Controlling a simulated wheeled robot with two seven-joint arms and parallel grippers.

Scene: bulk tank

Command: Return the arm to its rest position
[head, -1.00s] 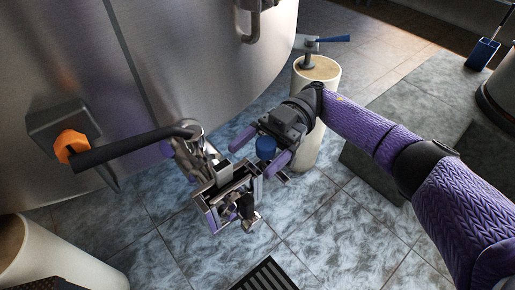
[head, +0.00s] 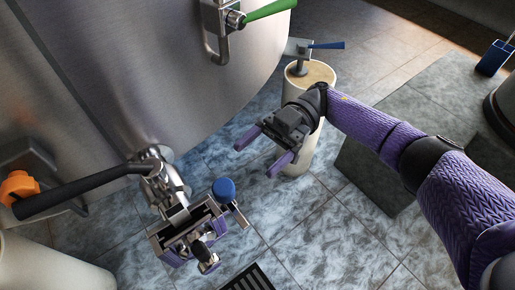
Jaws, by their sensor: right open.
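My right gripper (head: 257,157) is open and empty, with two purple fingers pointing left and down. It is in the middle of the head view, in front of a pale cylindrical post. The arm (head: 375,135) comes in from the right, purple and stretched out. Below left of the gripper, a metal valve assembly (head: 183,222) with a blue knob (head: 223,188) sticks out from the tank. A clear gap lies between the fingers and the knob. My left gripper is not in view.
The steel tank (head: 110,75) fills the upper left. A black lever (head: 90,187) reaches left from the valve, near an orange knob (head: 18,186). A green-handled valve (head: 268,10) is at the top. The pale post (head: 325,85) stands behind my gripper.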

